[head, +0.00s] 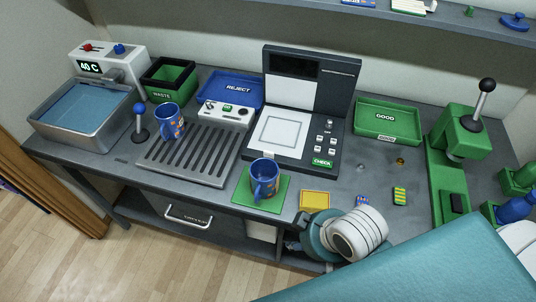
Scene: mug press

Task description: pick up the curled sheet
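Two small patterned sheets lie on the right front of the bench: a blue one with orange marks (362,201) and a yellow one with green stripes (399,196). They are too small to tell which is curled. My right gripper (294,246) is low at the bench's front edge, left of both sheets and apart from them. It is mostly hidden by my white and teal wrist, so its opening does not show. My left gripper is out of view.
A yellow pad (314,199) lies near the wrist. A blue mug (264,180) stands on a green mat (283,192). The dark press (306,108) is behind, the green GOOD tray (388,120) at back right, and a green lever stand (448,180) right of the sheets.

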